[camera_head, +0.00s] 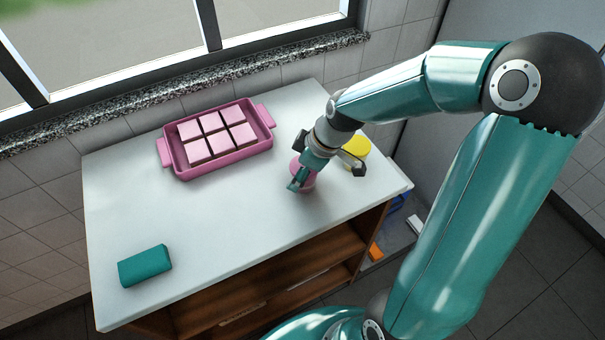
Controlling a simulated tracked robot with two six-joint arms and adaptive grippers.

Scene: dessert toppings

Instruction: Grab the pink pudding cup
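The pink pudding cup (309,182) stands on the white table right of its middle, partly hidden behind my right gripper. My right gripper (298,180) comes down from the upper right, its teal fingertips in front of or at the cup's left side. I cannot tell whether the fingers touch or enclose the cup, or how far apart they are. My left gripper is not in view.
A pink tray (226,162) with several pink-topped squares lies at the table's back. A yellow round thing (357,149) stands right of my gripper. A teal block (145,266) lies at the front left. The white table's (215,240) front middle is clear.

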